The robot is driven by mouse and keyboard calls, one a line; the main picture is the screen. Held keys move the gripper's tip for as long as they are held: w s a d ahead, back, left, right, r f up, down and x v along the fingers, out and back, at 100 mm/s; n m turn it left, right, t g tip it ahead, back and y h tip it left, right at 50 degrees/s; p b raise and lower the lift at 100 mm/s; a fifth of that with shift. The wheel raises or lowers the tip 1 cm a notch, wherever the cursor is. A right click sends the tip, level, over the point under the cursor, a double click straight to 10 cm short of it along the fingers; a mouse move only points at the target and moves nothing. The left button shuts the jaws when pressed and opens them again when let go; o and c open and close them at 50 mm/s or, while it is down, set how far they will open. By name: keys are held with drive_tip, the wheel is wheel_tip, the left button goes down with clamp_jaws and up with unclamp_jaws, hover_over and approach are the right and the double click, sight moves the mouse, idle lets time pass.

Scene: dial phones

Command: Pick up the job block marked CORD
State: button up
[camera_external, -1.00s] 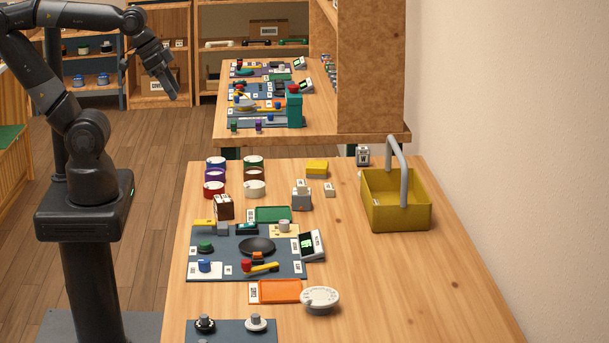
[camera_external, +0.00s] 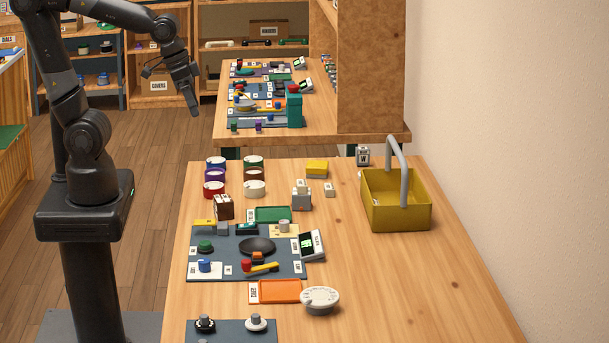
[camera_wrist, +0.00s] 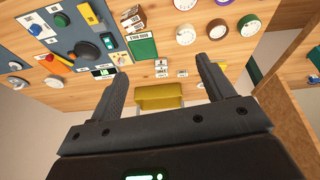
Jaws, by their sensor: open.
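Several small blocks with pale labels stand at the back of the near table; the print on them is too small to read, so I cannot tell which is marked CORD. One is a small white block (camera_external: 329,190). White-topped pieces sit on a grey holder (camera_external: 301,201), and a brown holder (camera_external: 224,208) carries pale labelled pieces. In the wrist view, small labelled blocks (camera_wrist: 161,66) show beyond my fingers. My gripper (camera_external: 195,112) is open and empty, high above the floor left of the tables. Its two fingers also show in the wrist view (camera_wrist: 161,72).
A yellow basket (camera_external: 410,218) with a grey handle stands at the table's right. A green tray (camera_external: 273,214), an orange tray (camera_external: 280,291), a grey mat (camera_external: 220,269) with parts, and a white dial (camera_external: 320,298) lie nearer. Colored rings (camera_external: 254,188) stand at the back left.

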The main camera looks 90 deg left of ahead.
drive_tip(key=w+d+f+g, duration=0.2)
drive_tip(key=w+d+f, duration=0.1)
drive_tip(key=w+f, duration=0.15)
drive_tip(key=n+g, duration=0.2)
hover_over(223, 198)
wheel_tip(223, 198, down, 9)
wheel_tip(223, 198, down, 11)
drive_tip(key=shift+r, duration=0.15)
drive_tip(key=shift+c, duration=0.2)
drive_tip(key=c, duration=1)
